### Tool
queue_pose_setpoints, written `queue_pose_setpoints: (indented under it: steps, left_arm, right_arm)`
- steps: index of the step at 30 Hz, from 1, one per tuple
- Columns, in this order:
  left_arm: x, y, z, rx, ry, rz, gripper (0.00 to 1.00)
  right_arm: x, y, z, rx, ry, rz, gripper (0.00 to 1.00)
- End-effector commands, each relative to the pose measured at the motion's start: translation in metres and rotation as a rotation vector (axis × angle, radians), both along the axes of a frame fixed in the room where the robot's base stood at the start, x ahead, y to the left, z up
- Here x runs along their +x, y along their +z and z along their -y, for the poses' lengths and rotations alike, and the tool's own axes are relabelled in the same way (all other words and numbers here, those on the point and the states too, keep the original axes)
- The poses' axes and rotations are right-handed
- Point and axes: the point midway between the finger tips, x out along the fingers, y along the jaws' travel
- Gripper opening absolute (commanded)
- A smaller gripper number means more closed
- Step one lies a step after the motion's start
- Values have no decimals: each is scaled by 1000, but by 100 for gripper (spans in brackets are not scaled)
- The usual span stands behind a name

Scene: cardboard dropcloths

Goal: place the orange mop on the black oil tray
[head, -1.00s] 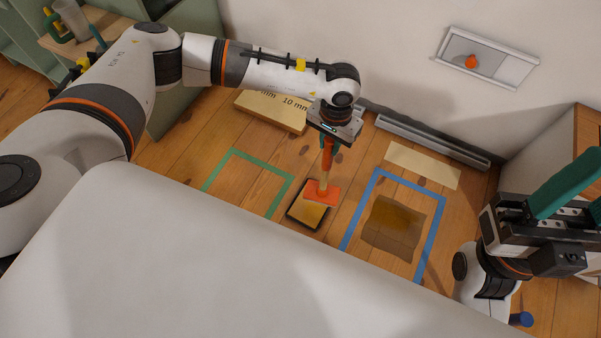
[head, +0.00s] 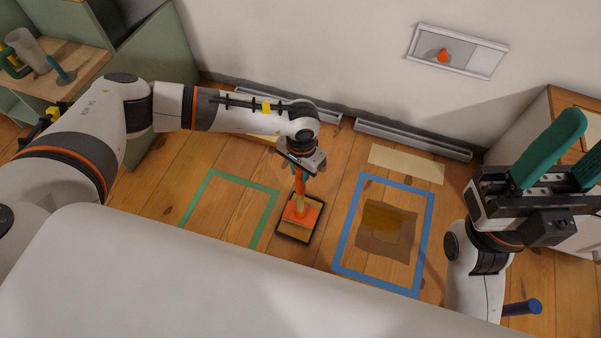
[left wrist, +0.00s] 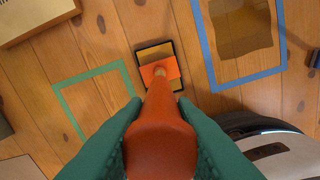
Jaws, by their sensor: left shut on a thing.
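My left gripper (head: 301,163) is shut on the handle of the orange mop (head: 303,214). The mop hangs upright, with its flat orange head over the black oil tray (head: 293,230), a small black-rimmed tray with a tan inside. In the left wrist view the mop's thick orange grip (left wrist: 160,130) fills the space between the green fingers. I cannot tell whether the head touches the tray. My right gripper (head: 574,150), with green fingers apart, is empty at the right.
A green tape outline (head: 272,207) lies left of the tray. A blue tape outline (head: 427,233) around a stained brown sheet (head: 385,243) lies right. A tan strip (head: 406,165) lies behind it. A white surface fills the front.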

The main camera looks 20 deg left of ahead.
Motion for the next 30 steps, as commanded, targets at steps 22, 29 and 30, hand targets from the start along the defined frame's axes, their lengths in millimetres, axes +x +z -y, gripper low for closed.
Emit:
queue_pose_setpoints:
  steps: [22,29,30]
  left_arm:
    - [0,-7,0,0,0,0,46]
    - [1,7,0,-1,0,2,46]
    - [1,14,0,-1,-1,3,46]
  right_arm:
    - [1,2,-1,-1,0,15,46]
    - [-1,9,0,2,0,16,46]
    - [-1,4,0,2,0,-10,46]
